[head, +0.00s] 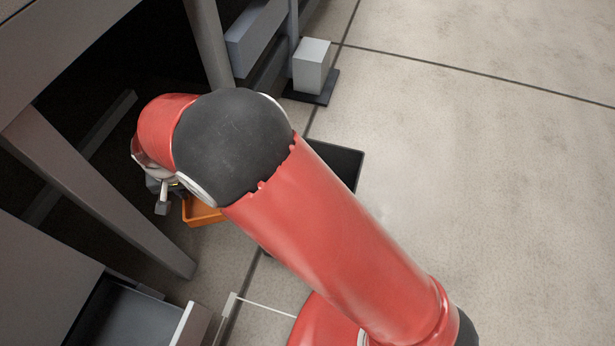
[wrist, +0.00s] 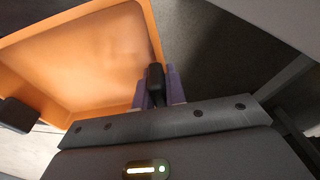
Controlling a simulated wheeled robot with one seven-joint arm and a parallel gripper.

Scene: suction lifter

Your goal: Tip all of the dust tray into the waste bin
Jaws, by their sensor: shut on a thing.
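The orange dust tray (wrist: 85,60) fills the upper left of the wrist view. Its visible inside looks bare, with no clear dust showing. My gripper (wrist: 157,90) is shut on a black grip at the tray's near right edge, between its purple fingers. In the head view the tray (head: 200,213) shows only in part, below my gripper (head: 165,200) and beside the table leg; my arm covers the rest. The waste bin, a dark open box (head: 345,163), is partly hidden behind my red arm, to the right of the tray.
A grey table leg (head: 100,190) stands just left of my gripper, and an open drawer (head: 140,310) lies below. A pale box on a dark base (head: 312,65) stands at the back. The concrete floor (head: 480,150) on the right is clear.

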